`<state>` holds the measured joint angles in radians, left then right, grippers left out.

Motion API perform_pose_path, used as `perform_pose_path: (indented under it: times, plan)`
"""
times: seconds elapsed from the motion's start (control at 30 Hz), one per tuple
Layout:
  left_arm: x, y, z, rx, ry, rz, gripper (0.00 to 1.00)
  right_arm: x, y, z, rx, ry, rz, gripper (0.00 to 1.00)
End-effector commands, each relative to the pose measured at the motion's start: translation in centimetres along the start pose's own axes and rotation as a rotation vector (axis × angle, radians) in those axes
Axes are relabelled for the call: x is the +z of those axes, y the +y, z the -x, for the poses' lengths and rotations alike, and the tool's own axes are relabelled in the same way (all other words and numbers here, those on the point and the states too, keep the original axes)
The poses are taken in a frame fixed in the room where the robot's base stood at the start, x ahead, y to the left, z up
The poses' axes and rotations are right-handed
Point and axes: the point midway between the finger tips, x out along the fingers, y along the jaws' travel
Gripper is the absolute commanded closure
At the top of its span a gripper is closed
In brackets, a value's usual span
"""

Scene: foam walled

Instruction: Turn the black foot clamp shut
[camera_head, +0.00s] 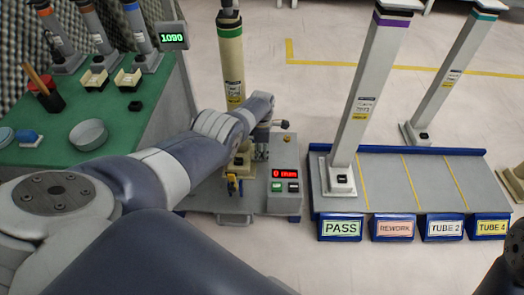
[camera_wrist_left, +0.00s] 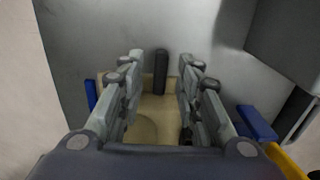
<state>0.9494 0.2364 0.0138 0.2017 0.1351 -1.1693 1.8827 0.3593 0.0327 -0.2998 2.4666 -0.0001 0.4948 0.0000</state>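A cream lamp-like tube (camera_head: 231,65) stands upright on the grey test stand, its foot partly hidden behind my left arm. My left gripper (camera_head: 262,148) is beside the tube's foot, small and partly hidden by its own wrist in the head view. In the left wrist view, the left gripper (camera_wrist_left: 160,100) has its fingers apart. A black upright bar (camera_wrist_left: 161,70), which looks like the foot clamp, stands between and just beyond the fingertips, at the edge of a cream foot plate (camera_wrist_left: 155,125). I cannot tell whether a finger touches it. My right gripper is not in view.
A green table (camera_head: 110,125) with cups and parts is left.

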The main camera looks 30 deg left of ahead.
Motion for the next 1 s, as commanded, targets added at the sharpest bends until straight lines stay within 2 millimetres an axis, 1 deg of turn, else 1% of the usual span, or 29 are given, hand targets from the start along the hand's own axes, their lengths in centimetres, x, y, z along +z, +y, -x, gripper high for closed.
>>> perform_pose_path:
  times: [0.27, 0.47, 0.77, 1.0]
  plan:
    - [0.1, 0.0, 0.2, 0.001, -0.002, -0.001, 0.68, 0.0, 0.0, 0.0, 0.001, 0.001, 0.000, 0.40]
    - [0.2, 0.2, 1.0, 0.001, -0.003, -0.001, 0.68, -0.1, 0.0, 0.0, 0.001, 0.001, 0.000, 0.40]
    - [0.1, 0.1, 2.9, 0.003, -0.001, -0.002, 0.68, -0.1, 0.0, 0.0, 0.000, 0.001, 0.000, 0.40]
    - [0.0, 0.1, 5.9, 0.003, -0.002, -0.001, 0.68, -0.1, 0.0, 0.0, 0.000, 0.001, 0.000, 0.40]
